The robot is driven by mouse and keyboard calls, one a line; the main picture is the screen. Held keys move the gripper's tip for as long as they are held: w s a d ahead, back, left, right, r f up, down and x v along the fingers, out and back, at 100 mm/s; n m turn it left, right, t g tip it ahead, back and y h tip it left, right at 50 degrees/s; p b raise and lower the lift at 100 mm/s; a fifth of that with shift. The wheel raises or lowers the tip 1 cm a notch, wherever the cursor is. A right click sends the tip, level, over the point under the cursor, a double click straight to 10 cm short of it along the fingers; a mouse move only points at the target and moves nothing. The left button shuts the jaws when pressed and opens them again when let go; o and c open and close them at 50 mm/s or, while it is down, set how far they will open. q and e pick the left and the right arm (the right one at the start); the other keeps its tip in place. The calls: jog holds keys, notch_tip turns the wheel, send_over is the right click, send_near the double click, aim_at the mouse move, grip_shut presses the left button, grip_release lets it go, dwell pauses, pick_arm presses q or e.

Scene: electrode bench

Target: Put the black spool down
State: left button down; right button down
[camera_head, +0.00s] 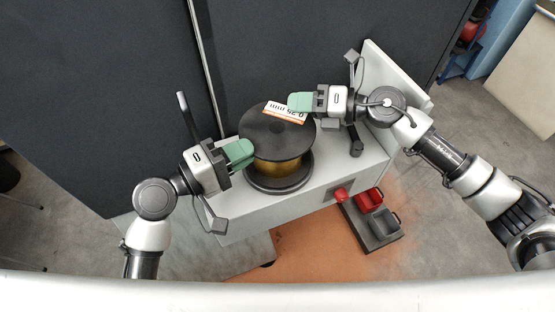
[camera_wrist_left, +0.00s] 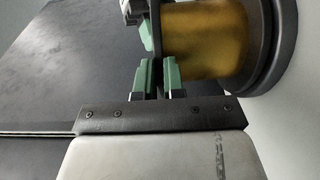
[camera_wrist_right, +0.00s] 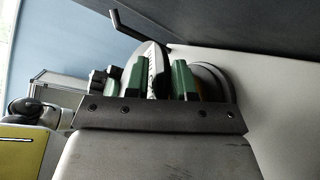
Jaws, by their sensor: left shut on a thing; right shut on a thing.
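The black spool (camera_head: 277,135) stands upright on the grey bench, with gold wire around its core and a white and orange label on its top flange. It shows in the left wrist view (camera_wrist_left: 205,42) and, partly hidden, in the right wrist view (camera_wrist_right: 207,80). My left gripper (camera_head: 246,152) is shut on the left edge of the top flange; the left wrist view shows its green fingers on both sides of the flange. My right gripper (camera_head: 296,102) is shut on the flange's upper right edge. I cannot tell whether the lower flange touches the bench or a round base.
The grey bench (camera_head: 340,165) has free surface right of the spool. A dark cabinet (camera_head: 110,90) stands behind. A black handle (camera_head: 184,113) rises behind my left gripper.

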pick_arm(q)
jog(key=c, duration=1.7)
grip_release()
pick_arm(e)
jog(key=c, duration=1.4)
grip_release()
jog(key=shift+s+a+f, duration=0.15)
jog(key=shift+s+f, duration=0.05)
jog(key=shift+f, duration=0.25)
pick_arm(q)
jog(key=o, duration=0.5)
jog(key=shift+s+d, duration=0.1)
pick_arm(e)
jog(key=o, duration=0.5)
jog(key=shift+s+r, duration=0.1)
jog(key=shift+r, duration=0.1)
jog(key=shift+c, duration=0.2)
pick_arm(q)
jog(key=shift+s, duration=0.1)
pick_arm(e)
jog(key=shift+r, duration=0.1)
jog(key=shift+r, duration=0.55)
notch_tip(320, 180, up, 9)
jog(key=shift+f, duration=0.1)
pick_arm(q)
jog(key=v, duration=1.2)
